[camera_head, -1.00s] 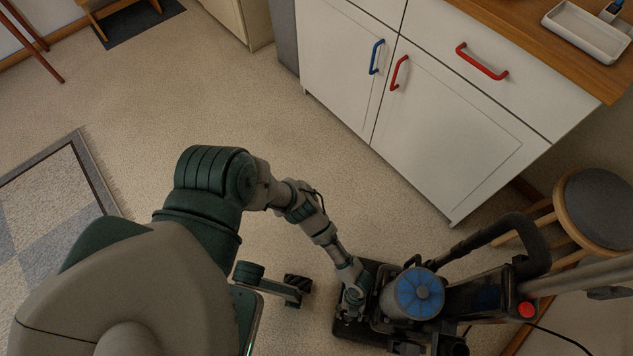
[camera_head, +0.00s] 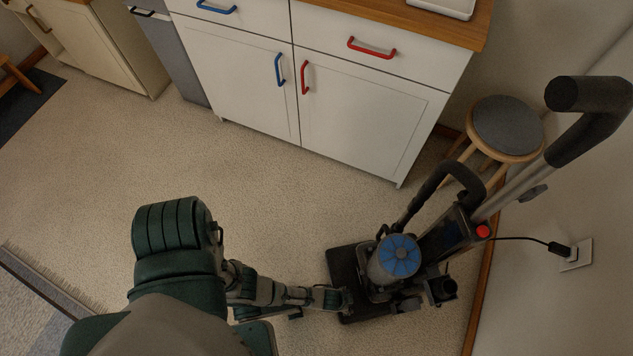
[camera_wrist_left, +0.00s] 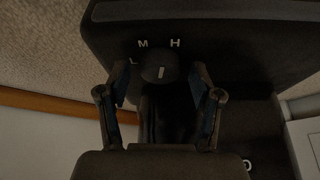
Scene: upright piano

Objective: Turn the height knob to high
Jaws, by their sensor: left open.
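The vacuum cleaner (camera_head: 398,257) stands on the floor at lower right in the head view, with a dark base (camera_head: 345,272) and a blue-topped round part. In the left wrist view, the dark height knob (camera_wrist_left: 159,66) sits on the dark base, with white letters L, M and H around it. A short white mark on the knob is nearly vertical; I cannot tell exactly which letter it points to. My left gripper (camera_wrist_left: 158,80) is open, its fingers on either side of the knob, with no clear contact visible. In the head view it reaches the base (camera_head: 346,300). My right gripper is not in view.
A white cabinet (camera_head: 370,115) with red and blue handles stands behind. A round stool (camera_head: 507,127) is near the wall at right. A black cord (camera_head: 520,239) runs from the vacuum to a wall outlet (camera_head: 577,254).

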